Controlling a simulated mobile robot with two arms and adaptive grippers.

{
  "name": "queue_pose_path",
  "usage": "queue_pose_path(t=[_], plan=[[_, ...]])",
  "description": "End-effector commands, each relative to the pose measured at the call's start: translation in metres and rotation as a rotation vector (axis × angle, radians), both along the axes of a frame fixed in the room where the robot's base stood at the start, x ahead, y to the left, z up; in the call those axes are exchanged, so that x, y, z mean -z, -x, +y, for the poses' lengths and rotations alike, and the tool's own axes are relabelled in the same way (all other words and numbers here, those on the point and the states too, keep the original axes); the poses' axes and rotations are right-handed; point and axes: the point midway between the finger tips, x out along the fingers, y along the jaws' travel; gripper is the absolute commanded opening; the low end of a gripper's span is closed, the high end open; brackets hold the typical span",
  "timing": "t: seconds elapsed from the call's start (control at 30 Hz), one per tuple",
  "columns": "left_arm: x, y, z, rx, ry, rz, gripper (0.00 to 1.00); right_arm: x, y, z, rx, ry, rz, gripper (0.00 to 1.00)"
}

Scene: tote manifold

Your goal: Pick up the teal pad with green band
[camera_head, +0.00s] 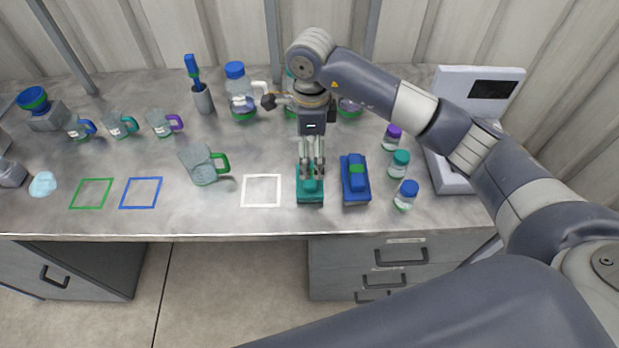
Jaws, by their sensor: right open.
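A teal pad (310,197) lies near the front edge of the bench, right of the white square outline. Its band is mostly hidden by my gripper, so I cannot make out its colour. My right gripper (311,172) is open and points down over the teal pad, its fingers around or just above the raised upper part; contact cannot be told. A blue pad (355,191) with a green band (357,169) lies close to the right of it. My left gripper is not in view.
Small bottles with purple (393,131), teal (401,157) and blue (409,188) caps stand right of the pads. A glass mug (202,166) stands to the left. A white device (478,90) is at the right. The white square (262,204) is empty.

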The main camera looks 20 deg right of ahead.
Motion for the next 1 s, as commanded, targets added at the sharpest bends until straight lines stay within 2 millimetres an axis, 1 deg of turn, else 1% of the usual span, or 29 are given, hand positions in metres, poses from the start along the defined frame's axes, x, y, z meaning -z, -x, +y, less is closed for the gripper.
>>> queue_pose_path(t=[0.03, 0.1, 0.27, 0.37, 0.53, 0.6, 0.7, 0.97, 1.0], plan=[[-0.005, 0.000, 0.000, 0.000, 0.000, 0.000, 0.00, 0.007, 0.001, 0.000, 0.000, 0.000, 0.005, 1.00], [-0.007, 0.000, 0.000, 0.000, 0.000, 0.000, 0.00, 0.017, 0.001, 0.001, 0.000, -0.002, 0.004, 1.00], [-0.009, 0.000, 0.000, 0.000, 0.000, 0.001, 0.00, 0.029, 0.001, 0.001, 0.000, -0.003, 0.001, 1.00], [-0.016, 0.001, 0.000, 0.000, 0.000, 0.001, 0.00, 0.035, 0.003, 0.002, -0.001, -0.003, 0.003, 1.00], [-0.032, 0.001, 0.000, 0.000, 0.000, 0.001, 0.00, 0.057, 0.007, 0.005, -0.001, -0.004, 0.005, 1.00], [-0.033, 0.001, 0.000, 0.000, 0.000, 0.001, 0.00, 0.068, 0.006, 0.005, 0.001, -0.004, 0.003, 1.00], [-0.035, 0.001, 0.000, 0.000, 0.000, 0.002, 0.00, 0.077, 0.006, 0.005, -0.001, -0.006, 0.001, 1.00], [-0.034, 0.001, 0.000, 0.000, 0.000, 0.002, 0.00, 0.081, 0.005, 0.005, -0.002, -0.004, -0.001, 1.00], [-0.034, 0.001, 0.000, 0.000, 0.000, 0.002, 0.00, 0.081, 0.005, 0.005, -0.002, -0.004, -0.001, 0.91]])
